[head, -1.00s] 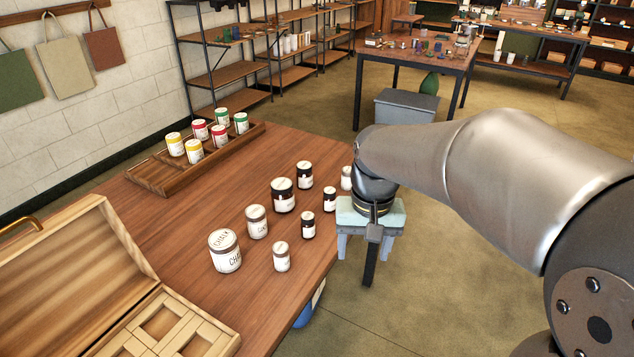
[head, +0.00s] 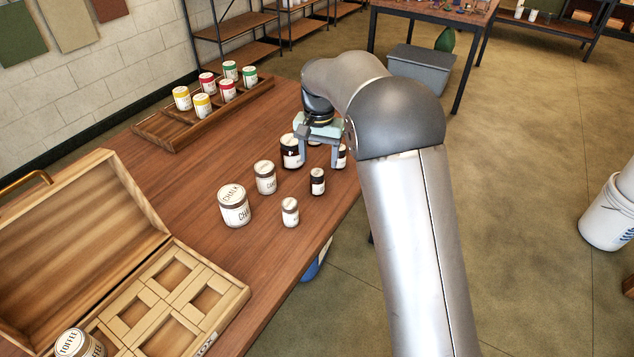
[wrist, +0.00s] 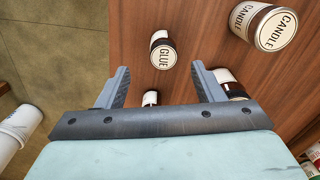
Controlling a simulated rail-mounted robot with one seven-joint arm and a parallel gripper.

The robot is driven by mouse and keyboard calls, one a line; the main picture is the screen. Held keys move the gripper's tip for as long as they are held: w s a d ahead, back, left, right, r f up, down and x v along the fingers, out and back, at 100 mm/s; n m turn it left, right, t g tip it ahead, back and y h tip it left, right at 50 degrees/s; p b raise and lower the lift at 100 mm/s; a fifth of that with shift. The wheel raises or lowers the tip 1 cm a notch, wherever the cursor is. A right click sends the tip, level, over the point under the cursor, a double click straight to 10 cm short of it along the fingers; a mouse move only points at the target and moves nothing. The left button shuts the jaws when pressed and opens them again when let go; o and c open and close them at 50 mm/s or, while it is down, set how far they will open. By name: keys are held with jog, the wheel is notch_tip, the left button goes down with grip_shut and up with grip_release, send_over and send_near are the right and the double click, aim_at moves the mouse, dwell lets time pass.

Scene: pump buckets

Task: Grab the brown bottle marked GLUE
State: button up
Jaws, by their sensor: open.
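The small brown bottle marked GLUE (wrist: 160,52) shows its white lid in the wrist view, just beyond the space between the fingertips. In the head view I take it to be the small dark bottle (head: 317,182) near the table's right edge; its lettering is too small to read there. My gripper (head: 319,162) is open above the table, just behind that bottle, pointing down. In the wrist view nothing is held between the fingers (wrist: 160,70). Another small bottle (wrist: 150,99) shows between the finger bases.
A large brown jar (head: 291,152) stands by the left finger in the head view. A CANDLE jar (head: 265,178), a CHALK jar (head: 233,207) and a small white-lidded jar (head: 290,213) stand nearby. An open wooden case (head: 215,290) lies front left; a rack (head: 165,135) of paint jars is behind.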

aim_at(317, 172)
jog(key=f, duration=0.8)
jog(key=shift+w+a+f, duration=0.1)
jog(key=shift+a+f, duration=0.15)
jog(key=shift+f, duration=0.15)
jog(key=c, duration=1.1)
